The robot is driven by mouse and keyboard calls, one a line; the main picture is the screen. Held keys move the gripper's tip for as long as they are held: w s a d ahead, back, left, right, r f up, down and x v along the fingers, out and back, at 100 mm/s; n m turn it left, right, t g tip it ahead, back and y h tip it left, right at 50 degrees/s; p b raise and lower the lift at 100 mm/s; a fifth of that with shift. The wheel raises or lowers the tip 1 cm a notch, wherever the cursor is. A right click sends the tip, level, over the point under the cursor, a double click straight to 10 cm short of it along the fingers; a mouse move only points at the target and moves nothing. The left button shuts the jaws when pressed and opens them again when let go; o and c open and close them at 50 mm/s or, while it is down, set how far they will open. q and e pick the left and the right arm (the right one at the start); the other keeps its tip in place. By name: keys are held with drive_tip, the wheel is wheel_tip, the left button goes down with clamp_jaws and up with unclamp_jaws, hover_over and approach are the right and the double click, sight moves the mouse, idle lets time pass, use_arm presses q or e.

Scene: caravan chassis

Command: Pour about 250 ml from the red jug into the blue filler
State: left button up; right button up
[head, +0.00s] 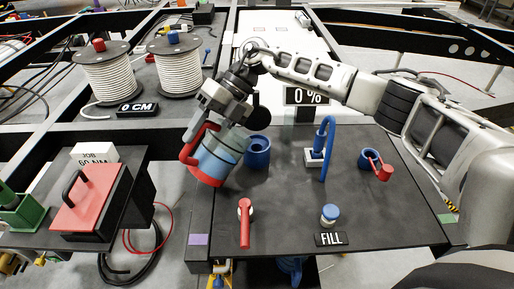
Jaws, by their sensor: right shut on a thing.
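The red jug (213,160) has a clear wall, a red base and a red handle, with blue liquid inside. It is tilted, its top leaning right. My right gripper (205,128) is shut on the jug near its handle and holds it over the dark table's left part. A round blue open-topped piece (257,151), which looks like the blue filler, stands just right of the jug. No stream of liquid shows between them. A display behind (307,97) reads "0 %". My left gripper is not in view.
The dark table (290,190) bears a blue hooked pipe (327,145), a blue ring with a red handle (368,160), a red lever (245,222) and a blue-capped piece (329,214) by a "FILL" label (331,239). A red lidded box (90,200) and cable drums (108,72) stand left.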

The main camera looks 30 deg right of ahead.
use_arm(q)
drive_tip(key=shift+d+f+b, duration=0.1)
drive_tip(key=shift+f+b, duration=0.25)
drive_tip(key=shift+b, duration=0.2)
use_arm(e)
drive_tip(key=shift+d+y, duration=0.2)
drive_tip(key=shift+y, duration=0.2)
use_arm(q)
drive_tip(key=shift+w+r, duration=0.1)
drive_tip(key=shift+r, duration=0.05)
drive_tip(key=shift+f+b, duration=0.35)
drive_tip(key=shift+b, duration=0.15)
use_arm(e)
drive_tip(key=shift+w+d+y, duration=0.1)
drive_tip(key=shift+d+y, duration=0.1)
drive_tip(key=shift+y, duration=0.1)
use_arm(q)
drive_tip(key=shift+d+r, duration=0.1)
use_arm(e)
drive_tip(key=shift+r, duration=0.1)
drive_tip(key=shift+d, duration=0.1)
idle(0.5)
use_arm(q)
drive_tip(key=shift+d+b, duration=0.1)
drive_tip(key=shift+b, duration=0.35)
use_arm(e)
drive_tip(key=shift+d+y, duration=0.1)
drive_tip(key=shift+y, duration=0.2)
